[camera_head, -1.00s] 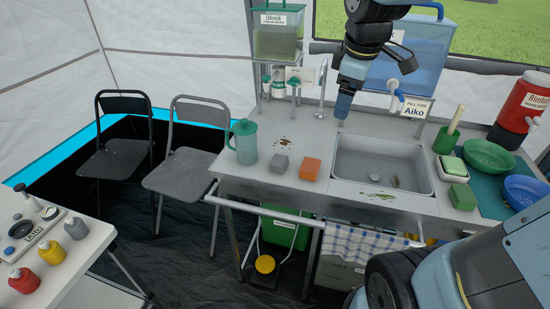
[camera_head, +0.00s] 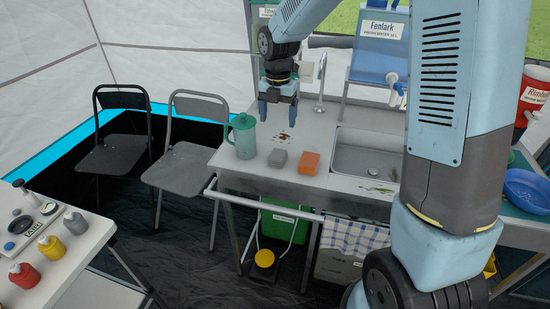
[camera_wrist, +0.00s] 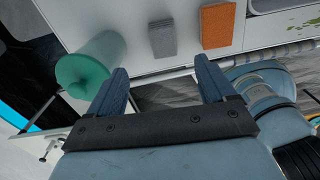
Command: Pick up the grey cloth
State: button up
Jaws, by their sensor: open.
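The grey cloth (camera_head: 278,158), a small folded block, lies on the metal counter (camera_head: 240,178) between the green jug and an orange block (camera_head: 309,162). It also shows in the wrist view (camera_wrist: 162,38), beyond the gap between my fingers. My gripper (camera_head: 278,112) is open and empty, pointing down above the counter behind the cloth. In the wrist view both fingers of my gripper (camera_wrist: 161,70) stand apart with nothing between them. The cloth is apart from the fingers and fully visible.
The green jug (camera_head: 243,138) stands close left of the cloth. A sink (camera_head: 362,158) is to the right, with a tap (camera_head: 319,90) behind it. A rail (camera_head: 270,208) with a checked towel (camera_head: 350,238) runs along the counter's front. Brown stains mark the counter behind the cloth.

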send_over(278, 153)
jog(key=f, duration=0.8)
jog(key=shift+w, duration=0.4)
jog(key=f, duration=0.4)
jog(key=shift+s+f, duration=0.1)
jog(key=shift+s, duration=0.25)
jog(key=shift+f, duration=0.75)
jog(key=c, duration=1)
